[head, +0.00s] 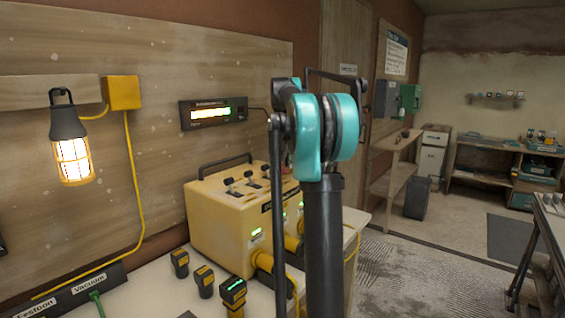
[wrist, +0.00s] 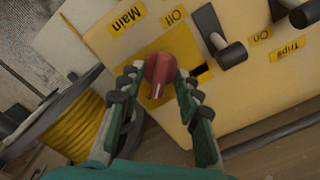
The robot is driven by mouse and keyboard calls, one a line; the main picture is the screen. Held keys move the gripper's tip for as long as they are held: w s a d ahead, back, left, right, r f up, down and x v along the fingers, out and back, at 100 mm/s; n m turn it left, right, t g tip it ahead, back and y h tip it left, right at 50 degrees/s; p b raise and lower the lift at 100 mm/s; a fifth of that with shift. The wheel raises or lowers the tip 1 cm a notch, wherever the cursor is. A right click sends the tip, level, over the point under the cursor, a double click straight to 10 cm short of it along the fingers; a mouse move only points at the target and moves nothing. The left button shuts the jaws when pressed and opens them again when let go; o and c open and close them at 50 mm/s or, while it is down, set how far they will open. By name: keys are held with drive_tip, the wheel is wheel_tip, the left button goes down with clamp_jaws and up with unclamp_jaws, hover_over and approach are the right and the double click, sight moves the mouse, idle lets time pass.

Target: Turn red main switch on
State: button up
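The red main switch (wrist: 158,70) is a round knob with a pale pointer mark, on a yellow plate by a "Main" label (wrist: 126,18). In the wrist view the pointer mark faces the bottom of the picture. My gripper (wrist: 158,80) is open, with one green finger on each side of the knob. Small gaps seem to show between the fingertips and the knob; contact is hard to tell.
Black levers (wrist: 229,50) sit right of the knob in the wrist view. A yellow cable reel (wrist: 75,122) is close on the left. In the head view, a lit lantern (head: 73,160) hangs left and small devices (head: 233,291) stand on the bench.

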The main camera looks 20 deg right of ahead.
sight(283, 163)
drive_tip(key=shift+r, duration=0.1)
wheel_tip(283, 163, up, 12)
idle(0.5)
idle(0.5)
